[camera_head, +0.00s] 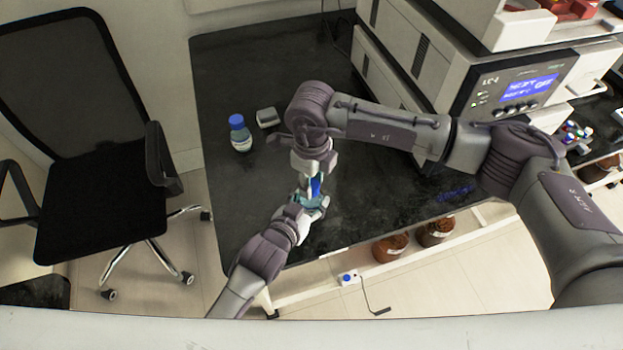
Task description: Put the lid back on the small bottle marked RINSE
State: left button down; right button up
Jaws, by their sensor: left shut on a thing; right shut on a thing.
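My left gripper (308,206) comes up from the lower left over the front part of the black bench. It is shut on a small bottle, mostly hidden by the fingers. My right gripper (313,178) reaches in from the right and points down just above the left one. It is shut on a blue lid (316,187). The lid is right over the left gripper; I cannot tell whether it touches the bottle. No RINSE marking is readable. Another bottle with a blue cap (240,134) stands upright on the bench to the left.
A small grey box (267,118) lies beside the capped bottle. A large instrument with a blue screen (530,89) stands at the back right. Blue small items (455,194) lie near the bench's right front. An office chair (105,205) stands left.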

jog(key=m, duration=1.7)
jog(key=shift+a, duration=0.1)
jog(key=m, duration=1.4)
jog(key=a+m, duration=0.1)
jog(key=m, duration=0.1)
jog(key=shift+m, duration=0.3)
jog(key=shift+w+d+m, duration=0.1)
jog(key=shift+d+m, duration=0.15)
jog(key=shift+m, duration=0.55)
jog(key=shift+d, duration=0.2)
